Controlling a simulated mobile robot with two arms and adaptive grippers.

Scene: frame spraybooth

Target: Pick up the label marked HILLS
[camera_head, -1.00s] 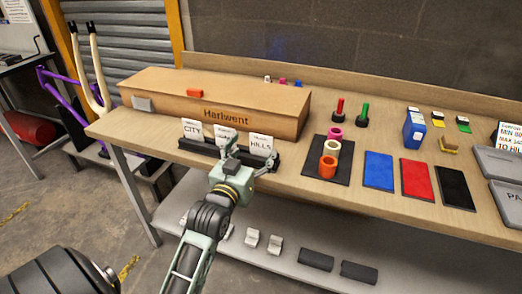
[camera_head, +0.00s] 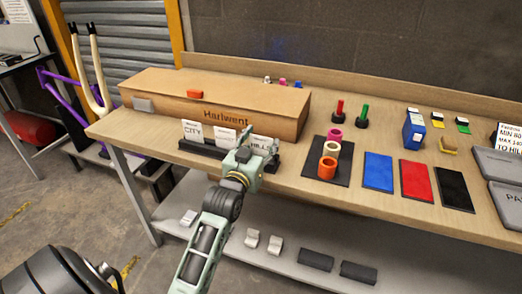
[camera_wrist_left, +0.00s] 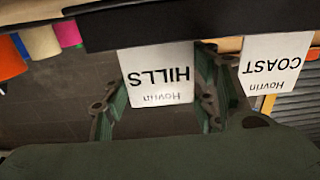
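The white HILLS label (camera_wrist_left: 157,70) stands upright in a black slotted holder (camera_head: 200,148), at the right end of a row of labels. It appears upside down in the wrist view. In the head view my left gripper (camera_head: 262,141) is in front of it and covers much of it. In the wrist view the fingers of my left gripper (camera_wrist_left: 157,95) are apart, one on each side of the HILLS label, with small gaps showing. My right gripper is not in view.
The COAST label (camera_wrist_left: 275,62) stands close beside one finger, and the CITY label (camera_head: 192,131) is farther left. A long cardboard box (camera_head: 215,100) is behind the holder. Coloured rings on a black mat (camera_head: 313,170) stand to the right.

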